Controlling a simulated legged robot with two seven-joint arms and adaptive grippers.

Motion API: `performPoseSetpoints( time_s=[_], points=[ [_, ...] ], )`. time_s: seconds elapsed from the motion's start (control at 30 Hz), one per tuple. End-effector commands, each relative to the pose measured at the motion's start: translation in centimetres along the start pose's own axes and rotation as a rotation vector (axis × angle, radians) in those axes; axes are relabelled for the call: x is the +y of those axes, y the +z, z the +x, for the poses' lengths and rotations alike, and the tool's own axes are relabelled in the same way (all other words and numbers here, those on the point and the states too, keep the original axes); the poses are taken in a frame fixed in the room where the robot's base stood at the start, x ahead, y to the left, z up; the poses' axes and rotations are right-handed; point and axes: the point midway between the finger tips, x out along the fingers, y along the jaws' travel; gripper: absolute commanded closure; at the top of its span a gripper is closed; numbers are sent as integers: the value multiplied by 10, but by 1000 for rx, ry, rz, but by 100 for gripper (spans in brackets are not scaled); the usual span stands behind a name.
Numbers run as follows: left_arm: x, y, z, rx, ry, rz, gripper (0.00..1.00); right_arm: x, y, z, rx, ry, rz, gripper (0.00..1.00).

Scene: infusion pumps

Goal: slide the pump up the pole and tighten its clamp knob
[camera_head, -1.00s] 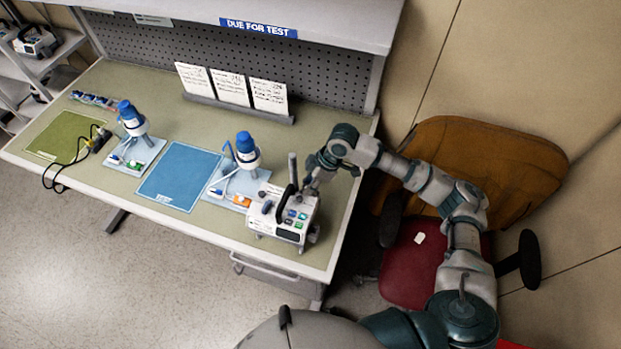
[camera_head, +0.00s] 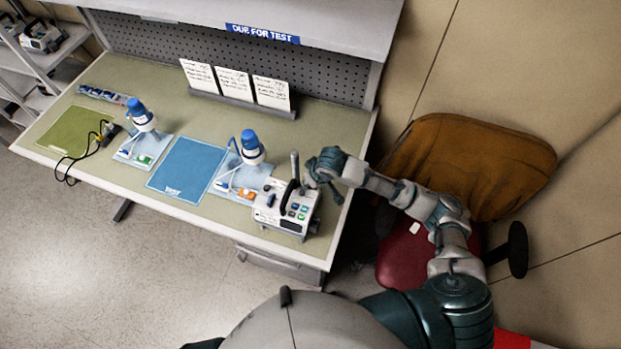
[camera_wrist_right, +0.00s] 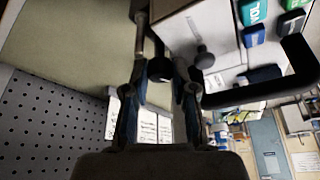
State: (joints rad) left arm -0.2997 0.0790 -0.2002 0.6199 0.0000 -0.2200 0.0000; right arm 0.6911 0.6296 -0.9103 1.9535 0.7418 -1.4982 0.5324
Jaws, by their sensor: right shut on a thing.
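The pump (camera_head: 285,212), a white box with a black handle and coloured buttons, stands at the bench's right front. The grey pole (camera_head: 294,165) rises upright just behind it. My right gripper (camera_head: 314,182) is at the pump's back right side, beside the pole. In the right wrist view, the fingers of my right gripper (camera_wrist_right: 160,75) are shut on a dark clamp knob (camera_wrist_right: 160,68), which they partly hide. The pump (camera_wrist_right: 200,35) fills the upper right there, with the pole (camera_wrist_right: 140,35) close to the fingertips. My left gripper is out of view.
A blue-topped device (camera_head: 250,150) on a light blue mat stands close left of the pump. Another one (camera_head: 140,115) stands farther left, past a blue mat (camera_head: 187,168). Cards (camera_head: 233,84) line the back. A red and brown chair (camera_head: 430,255) is beside the bench under my right arm.

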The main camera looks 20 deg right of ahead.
Motion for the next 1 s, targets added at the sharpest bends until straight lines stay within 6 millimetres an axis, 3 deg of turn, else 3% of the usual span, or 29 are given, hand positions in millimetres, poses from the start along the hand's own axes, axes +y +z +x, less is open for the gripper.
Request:
performPoseSetpoints(
  time_s=[0.37, 0.87, 0.9, 1.0],
  points=[
    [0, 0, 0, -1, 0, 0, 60, -1, -1, -1, 2, 55, 134, 100],
    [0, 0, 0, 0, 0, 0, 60, -1, -1, -1, 1, 62, 150, 100],
    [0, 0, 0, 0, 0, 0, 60, -1, -1, -1, 1, 63, 150, 71],
    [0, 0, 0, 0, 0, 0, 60, -1, -1, -1, 0, 62, 150, 49]
  ],
)
